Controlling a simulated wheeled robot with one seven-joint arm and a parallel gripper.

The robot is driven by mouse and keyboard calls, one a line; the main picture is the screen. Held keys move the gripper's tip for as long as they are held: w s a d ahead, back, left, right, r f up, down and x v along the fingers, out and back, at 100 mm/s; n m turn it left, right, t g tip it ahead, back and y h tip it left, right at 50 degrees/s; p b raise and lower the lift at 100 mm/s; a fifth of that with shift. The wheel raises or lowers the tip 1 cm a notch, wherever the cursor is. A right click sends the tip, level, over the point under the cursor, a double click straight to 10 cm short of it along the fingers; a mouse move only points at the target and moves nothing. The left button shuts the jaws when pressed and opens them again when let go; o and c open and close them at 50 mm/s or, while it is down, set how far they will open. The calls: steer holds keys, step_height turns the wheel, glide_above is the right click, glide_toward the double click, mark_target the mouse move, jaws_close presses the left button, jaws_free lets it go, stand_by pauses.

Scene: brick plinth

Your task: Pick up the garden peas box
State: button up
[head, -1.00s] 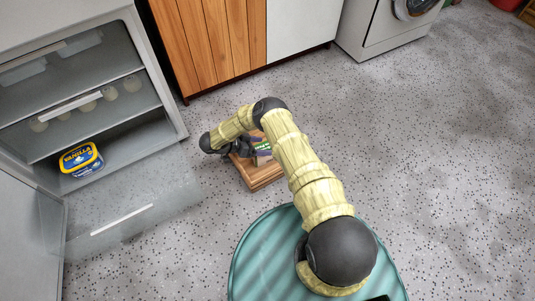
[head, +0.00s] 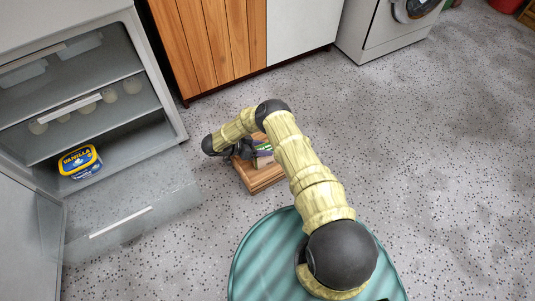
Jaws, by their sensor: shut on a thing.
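The garden peas box (head: 263,160), small with green, white and purple on it, shows at the brown plinth (head: 262,181) on the floor. My gripper (head: 251,151) reaches it from the left and is shut on it. The gripper and arm hide part of the box. I cannot tell whether the box still touches the plinth.
An open fridge or freezer (head: 150,85) stands at the left with a blue and yellow vanilla tub (head: 80,160) inside. Its clear drawer front (head: 120,222) extends over the floor. A wooden cabinet (head: 210,45) stands behind. The floor (head: 430,150) at the right is clear.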

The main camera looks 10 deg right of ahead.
jaws_close()
steer(key=shift+r, duration=0.1)
step_height(320, 180, up, 10)
steer(key=p, duration=0.7)
